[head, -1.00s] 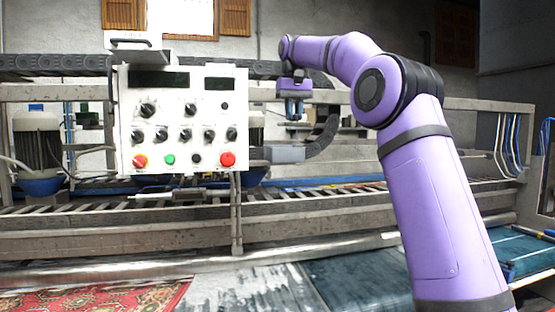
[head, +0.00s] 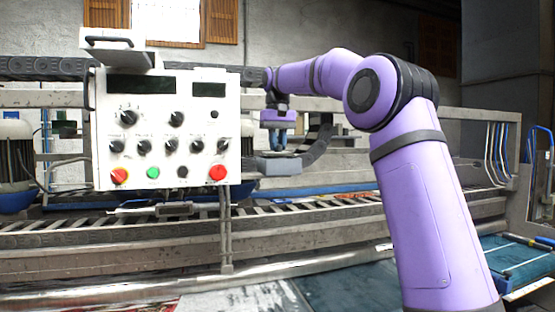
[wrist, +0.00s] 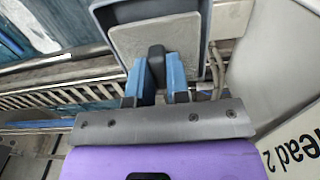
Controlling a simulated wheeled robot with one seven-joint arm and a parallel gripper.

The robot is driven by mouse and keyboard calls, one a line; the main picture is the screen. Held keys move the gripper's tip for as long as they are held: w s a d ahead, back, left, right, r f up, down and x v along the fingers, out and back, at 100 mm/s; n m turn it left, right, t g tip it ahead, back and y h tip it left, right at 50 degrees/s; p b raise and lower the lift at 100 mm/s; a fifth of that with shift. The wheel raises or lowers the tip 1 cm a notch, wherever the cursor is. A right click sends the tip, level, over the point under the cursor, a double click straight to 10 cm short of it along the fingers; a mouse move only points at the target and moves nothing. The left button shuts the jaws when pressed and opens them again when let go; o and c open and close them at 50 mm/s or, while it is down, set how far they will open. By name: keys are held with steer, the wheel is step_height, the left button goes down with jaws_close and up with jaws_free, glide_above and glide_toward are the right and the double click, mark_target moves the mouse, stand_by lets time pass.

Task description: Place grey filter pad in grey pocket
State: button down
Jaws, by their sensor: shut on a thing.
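My gripper (head: 280,147) is low over the grey pocket (head: 277,166), a shallow box on the machine right of the control panel. In the wrist view my gripper (wrist: 158,64) has its two blue fingers shut on a dark grey block, part of the grey filter pad (wrist: 157,52).
The white control panel (head: 165,128) with knobs and buttons stands left of my gripper. The conveyor frame (head: 120,238) runs across below. Thin cables (wrist: 217,65) hang beside the pocket.

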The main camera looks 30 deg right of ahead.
steer(key=shift+f, duration=2.15)
steer(key=shift+f, duration=0.1)
steer(key=c, duration=1.1)
jaws_free()
step_height(320, 180, up, 11)
steer(key=shift+r, duration=0.6)
